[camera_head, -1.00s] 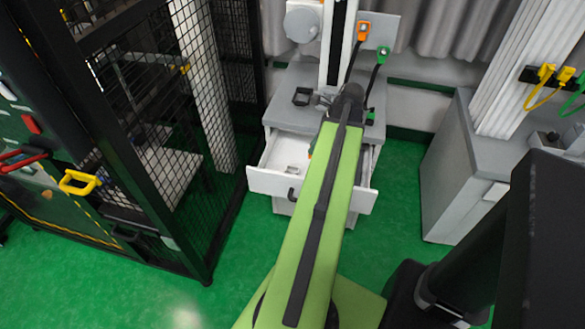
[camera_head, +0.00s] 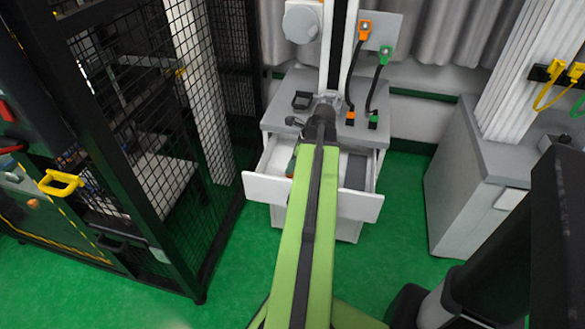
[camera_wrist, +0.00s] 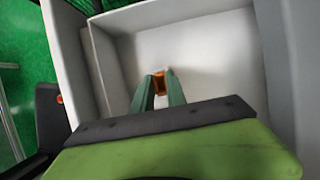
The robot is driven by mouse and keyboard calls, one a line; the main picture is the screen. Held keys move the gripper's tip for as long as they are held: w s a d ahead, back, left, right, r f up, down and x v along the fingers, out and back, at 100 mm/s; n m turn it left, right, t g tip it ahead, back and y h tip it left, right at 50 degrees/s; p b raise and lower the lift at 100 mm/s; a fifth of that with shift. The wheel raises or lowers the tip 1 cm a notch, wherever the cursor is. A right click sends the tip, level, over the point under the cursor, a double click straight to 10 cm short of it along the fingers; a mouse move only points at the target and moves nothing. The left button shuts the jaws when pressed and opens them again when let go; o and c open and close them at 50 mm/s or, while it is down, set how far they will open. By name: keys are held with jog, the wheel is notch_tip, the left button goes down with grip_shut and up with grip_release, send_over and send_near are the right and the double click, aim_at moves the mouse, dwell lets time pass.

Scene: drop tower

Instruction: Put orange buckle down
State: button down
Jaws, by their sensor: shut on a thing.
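The orange buckle (camera_wrist: 159,78) shows in the wrist view between the tips of my green gripper fingers (camera_wrist: 159,88). My gripper is shut on it and points down into the open drawer (camera_wrist: 215,50). The light drawer floor shows around the buckle. I cannot tell whether the buckle touches that floor. In the head view the drawer (camera_head: 362,206) is pulled out of the grey cabinet, and my arm hides the buckle and most of my gripper.
The cabinet top (camera_head: 283,118) carries a small black holder (camera_head: 301,100). Orange (camera_head: 364,30) and green (camera_head: 384,53) connectors with black cables are behind. A black mesh cage (camera_head: 130,130) stands at left and another grey cabinet (camera_head: 465,190) at right. Green floor lies between.

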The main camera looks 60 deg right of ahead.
jog(key=shift+f, duration=0.15)
jog(key=c, duration=1.3)
grip_release()
jog(key=shift+c, duration=0.2)
jog(key=p+v, duration=1.1)
jog(key=v, duration=0.1)
jog(key=shift+r, duration=0.25)
